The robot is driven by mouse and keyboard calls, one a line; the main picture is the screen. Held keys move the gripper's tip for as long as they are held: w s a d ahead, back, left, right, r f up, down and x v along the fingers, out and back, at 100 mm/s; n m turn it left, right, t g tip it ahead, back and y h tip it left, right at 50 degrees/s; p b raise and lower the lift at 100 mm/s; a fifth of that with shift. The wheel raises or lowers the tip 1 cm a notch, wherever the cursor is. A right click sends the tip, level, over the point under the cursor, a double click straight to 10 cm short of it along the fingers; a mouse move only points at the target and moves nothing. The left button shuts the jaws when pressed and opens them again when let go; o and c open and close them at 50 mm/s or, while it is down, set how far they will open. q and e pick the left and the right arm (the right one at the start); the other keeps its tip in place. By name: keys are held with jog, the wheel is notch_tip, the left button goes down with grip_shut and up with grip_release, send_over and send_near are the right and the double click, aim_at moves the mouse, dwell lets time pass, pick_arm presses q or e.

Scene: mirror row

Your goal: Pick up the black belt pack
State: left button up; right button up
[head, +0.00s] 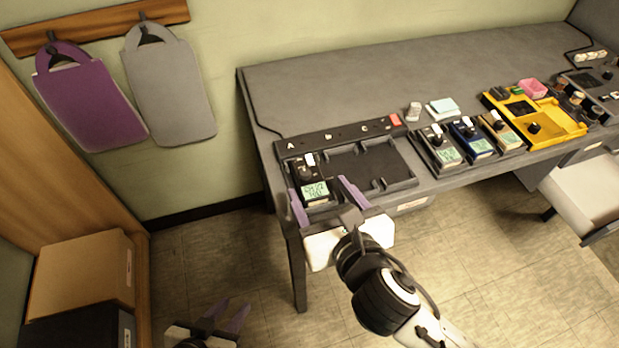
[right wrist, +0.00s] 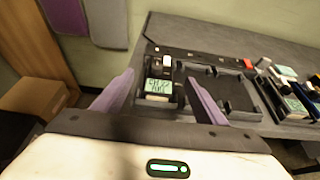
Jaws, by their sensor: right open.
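The black belt pack (head: 306,173) stands in the left bay, under the letter A, of the dark charging tray (head: 400,187). It has a lit display, a dark knob and a white-tipped stub on top. It also shows in the right wrist view (right wrist: 154,71), between the fingers and beyond them. My right gripper (head: 325,199) is open, its purple fingers on either side of the pack's near end, and holds nothing. I cannot tell whether a finger touches the tray. My left gripper (head: 226,313) is low at the bottom left, over the floor, open and empty.
The tray's other bays are empty. Grey, blue and tan packs (head: 479,145) stand in a second tray to the right. A yellow case (head: 560,115) lies beyond. Purple and grey bags (head: 170,88) hang on the wall. Boxes (head: 82,272) stand at the lower left.

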aim_at(310, 174)
jog(key=x, duration=0.8)
jog(key=shift+b, duration=0.3)
jog(key=shift+d, duration=0.1)
jog(key=shift+c, duration=0.2)
jog(key=shift+r, duration=0.1)
jog(key=c, duration=1.2)
